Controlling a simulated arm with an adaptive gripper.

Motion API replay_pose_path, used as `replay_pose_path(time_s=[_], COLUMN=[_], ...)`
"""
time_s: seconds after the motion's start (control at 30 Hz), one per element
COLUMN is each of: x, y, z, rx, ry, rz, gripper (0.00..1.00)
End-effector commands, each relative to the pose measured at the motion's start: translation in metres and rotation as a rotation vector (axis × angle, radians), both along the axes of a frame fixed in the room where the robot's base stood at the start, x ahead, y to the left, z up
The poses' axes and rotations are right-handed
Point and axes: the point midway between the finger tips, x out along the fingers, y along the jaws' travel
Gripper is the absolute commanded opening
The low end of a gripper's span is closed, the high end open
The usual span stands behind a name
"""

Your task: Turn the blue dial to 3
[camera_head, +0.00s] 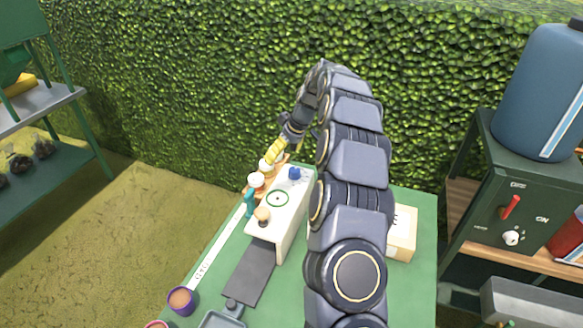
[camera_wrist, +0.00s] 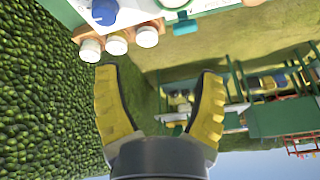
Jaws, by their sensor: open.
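The blue dial (camera_head: 294,173) sits on top of the white box (camera_head: 293,220) at its far end, on the green table. In the wrist view the blue dial (camera_wrist: 104,11) shows at the top, partly cut by the frame edge. Its markings are too small to read. My gripper (camera_head: 272,160), with yellow fingers, is at the far left end of the table, beyond and left of the dial and apart from it. In the wrist view my gripper (camera_wrist: 160,100) is open with nothing between its fingers.
White-topped jars (camera_head: 256,180) stand beside the box on the left, near my gripper. A teal handle (camera_head: 249,203) and a tan knob (camera_head: 262,215) are on the box. A purple pot (camera_head: 181,300) stands at the table's near left. A hedge (camera_head: 200,80) rises close behind.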

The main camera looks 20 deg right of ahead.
Motion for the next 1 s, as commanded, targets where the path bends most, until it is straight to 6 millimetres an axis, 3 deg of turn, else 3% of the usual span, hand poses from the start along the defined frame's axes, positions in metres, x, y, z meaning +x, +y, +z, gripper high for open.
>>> replay_pose_path(time_s=[0.03,0.1,0.3,0.47,0.8,1.0], x=[0.007,0.013,0.02,0.026,0.043,0.047], y=[-0.018,-0.037,-0.064,-0.062,-0.055,-0.053], z=[-0.014,-0.026,-0.043,-0.056,-0.102,-0.111], rx=[-0.022,-0.049,-0.093,-0.095,-0.097,-0.096], ry=[-0.011,-0.025,-0.046,-0.047,-0.045,-0.05], rz=[-0.008,-0.01,-0.011,-0.011,-0.011,-0.012], gripper=[0.68,0.68,0.68,0.68,0.68,0.68])
